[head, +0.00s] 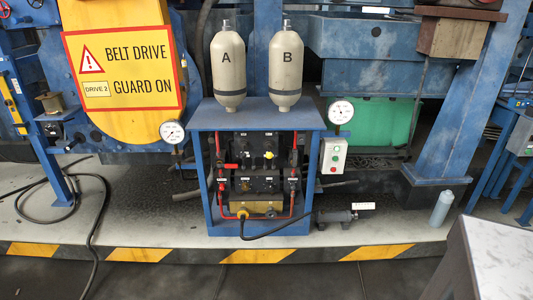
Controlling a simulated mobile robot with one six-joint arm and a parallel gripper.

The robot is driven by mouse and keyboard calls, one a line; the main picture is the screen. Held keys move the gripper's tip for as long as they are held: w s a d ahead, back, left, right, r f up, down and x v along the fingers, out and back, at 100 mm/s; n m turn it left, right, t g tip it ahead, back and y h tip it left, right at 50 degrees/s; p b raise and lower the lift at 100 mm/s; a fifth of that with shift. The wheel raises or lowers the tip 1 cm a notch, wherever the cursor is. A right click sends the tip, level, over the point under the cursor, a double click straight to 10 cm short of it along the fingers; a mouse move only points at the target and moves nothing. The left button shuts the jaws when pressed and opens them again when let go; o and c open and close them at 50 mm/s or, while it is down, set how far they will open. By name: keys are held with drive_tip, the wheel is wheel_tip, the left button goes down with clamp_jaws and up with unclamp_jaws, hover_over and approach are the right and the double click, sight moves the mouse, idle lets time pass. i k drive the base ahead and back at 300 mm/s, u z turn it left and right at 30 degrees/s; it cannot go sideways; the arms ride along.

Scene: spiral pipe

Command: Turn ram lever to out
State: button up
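A blue hydraulic stand (310,180) stands in the middle of the head view. Its dark valve block (255,150) carries small levers and knobs, with tiny labels that I cannot read. My gripper is not in view.
Tanks A (228,70) and B (286,70) stand on top of the stand. Gauges (172,132) and a button box (333,155) flank it. A black hose (95,230) lies at left. A striped floor edge (260,256) runs in front. A grey-topped block (500,255) fills the lower right.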

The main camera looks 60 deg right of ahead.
sight(269, 155)
drive_tip(key=z, duration=0.35)
drive_tip(key=i, duration=0.85)
drive_tip(key=z, duration=0.4)
